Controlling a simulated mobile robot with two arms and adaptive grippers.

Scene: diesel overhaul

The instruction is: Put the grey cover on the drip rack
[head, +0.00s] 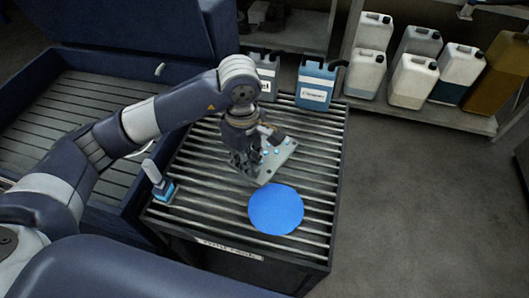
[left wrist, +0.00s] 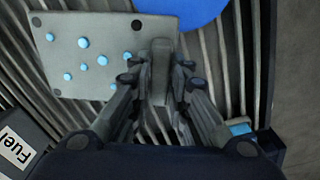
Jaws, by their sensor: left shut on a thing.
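The grey cover (head: 278,152) is a flat plate with several light blue spots and dark holes near its corners. It is over the middle of the slatted drip rack (head: 325,165). My left gripper (head: 250,160) points down, shut on the cover's edge. In the left wrist view the fingers (left wrist: 158,82) grip a raised part at the cover's edge, and the cover (left wrist: 103,78) extends to the left. I cannot tell whether the cover touches the slats. My right gripper is not in view.
A flat blue disc (head: 276,209) lies on the rack's front part. A blue-and-white object (head: 158,183) stands at its left edge. A Fuel jug (head: 267,78) and a blue Cleaner jug (head: 315,84) stand at the back. The rack's right side is clear. Several jugs line a shelf (head: 430,115).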

